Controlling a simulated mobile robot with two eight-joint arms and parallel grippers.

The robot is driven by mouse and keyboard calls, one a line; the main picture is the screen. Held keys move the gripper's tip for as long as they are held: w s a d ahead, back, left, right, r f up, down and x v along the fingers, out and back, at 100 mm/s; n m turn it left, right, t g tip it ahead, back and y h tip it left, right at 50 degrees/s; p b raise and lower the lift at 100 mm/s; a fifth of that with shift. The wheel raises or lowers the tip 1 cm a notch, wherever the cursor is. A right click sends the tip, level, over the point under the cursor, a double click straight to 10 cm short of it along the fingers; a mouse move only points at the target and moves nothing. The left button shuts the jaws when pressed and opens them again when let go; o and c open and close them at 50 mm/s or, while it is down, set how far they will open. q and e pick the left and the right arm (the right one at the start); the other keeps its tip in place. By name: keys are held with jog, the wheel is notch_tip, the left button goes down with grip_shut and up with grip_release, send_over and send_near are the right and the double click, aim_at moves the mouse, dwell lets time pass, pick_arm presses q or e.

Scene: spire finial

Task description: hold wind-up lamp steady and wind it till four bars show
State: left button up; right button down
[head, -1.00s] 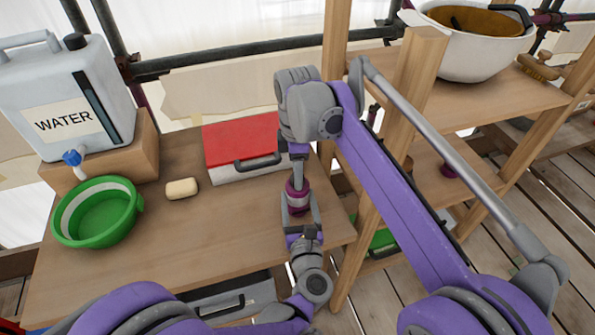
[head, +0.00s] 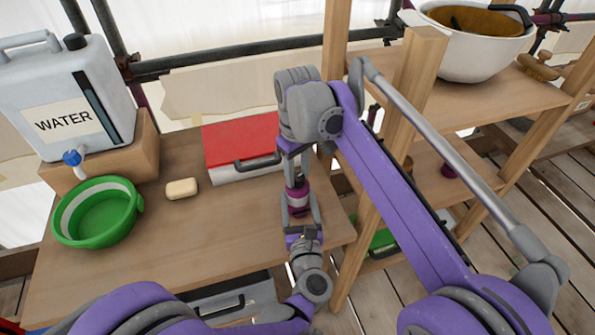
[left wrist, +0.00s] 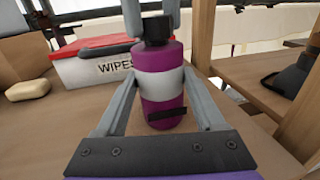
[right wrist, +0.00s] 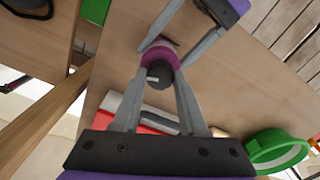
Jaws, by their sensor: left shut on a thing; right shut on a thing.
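The wind-up lamp (head: 297,197) is a magenta cylinder with a pale grey band and a black top, upright at the right end of the wooden bench. In the left wrist view the lamp (left wrist: 163,112) shows a small dark strip low on its side; I can make out no lit bars. My left gripper (head: 301,214) is shut around the lamp's body from the front, a finger on each side. My right gripper (head: 296,178) comes from above and is shut on the lamp's black top knob (right wrist: 159,74). Its fingers partly hide the knob.
A red-lidded wipes box (head: 240,143) stands behind the lamp. A soap bar (head: 181,189), a green basin (head: 100,212) and a water container (head: 68,95) are to the left. A wooden post (head: 400,110) and shelves stand close on the right. The bench front is bare.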

aim_at(297, 176)
jog(key=m, duration=0.5)
jog(key=shift+m, duration=0.3)
jog(key=m, duration=0.4)
jog(key=shift+m, duration=0.3)
jog(key=shift+c, duration=2.2)
grip_release()
jog(key=shift+r, duration=0.1)
notch_tip(297, 176, up, 12)
